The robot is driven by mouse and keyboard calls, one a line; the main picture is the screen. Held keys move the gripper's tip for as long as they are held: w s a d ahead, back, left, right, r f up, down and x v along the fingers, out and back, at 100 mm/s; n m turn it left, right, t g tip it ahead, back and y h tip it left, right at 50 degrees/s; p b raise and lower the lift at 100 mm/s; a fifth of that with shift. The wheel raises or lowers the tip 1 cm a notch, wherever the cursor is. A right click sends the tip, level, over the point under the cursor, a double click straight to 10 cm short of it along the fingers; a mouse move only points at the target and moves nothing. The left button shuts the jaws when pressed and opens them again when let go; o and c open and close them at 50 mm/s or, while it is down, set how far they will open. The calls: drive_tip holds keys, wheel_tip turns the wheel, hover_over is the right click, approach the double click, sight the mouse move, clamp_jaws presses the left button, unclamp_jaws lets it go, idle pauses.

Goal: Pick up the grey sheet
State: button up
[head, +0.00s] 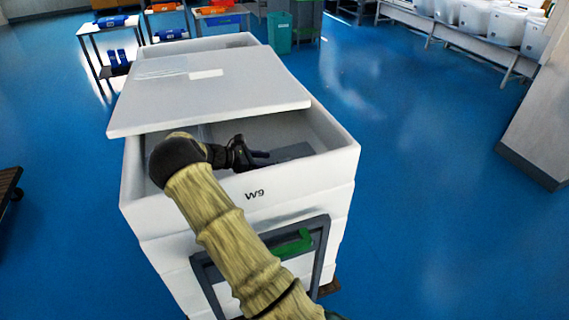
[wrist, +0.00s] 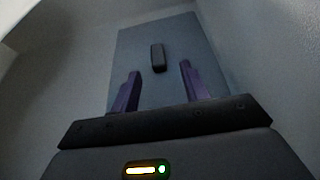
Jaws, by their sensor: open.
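The grey sheet (head: 293,152) lies inside the white bin marked W9 (head: 250,205), partly hidden by my gripper in the head view. In the wrist view the flat grey sheet (wrist: 200,40) fills the middle, with a small dark raised block (wrist: 157,57) on it. My gripper (head: 264,158) reaches down into the bin's open front part. In the wrist view its two purple fingers (wrist: 160,72) are apart, with nothing held between them. The block appears between and beyond the fingertips. I cannot tell whether the fingers touch the sheet.
A white lid (head: 215,95) covers the back part of the bin. The bin's walls rise around my gripper. A grey frame with a green part (head: 292,245) is at the bin's front. Blue floor (head: 430,200) is clear at right; a pillar (head: 540,130) stands there.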

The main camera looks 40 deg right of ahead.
drive_tip(key=p+x, duration=0.2)
drive_tip(key=x, duration=0.3)
drive_tip(key=shift+w+d, duration=0.15)
drive_tip(key=shift+c, duration=0.4)
clamp_jaws()
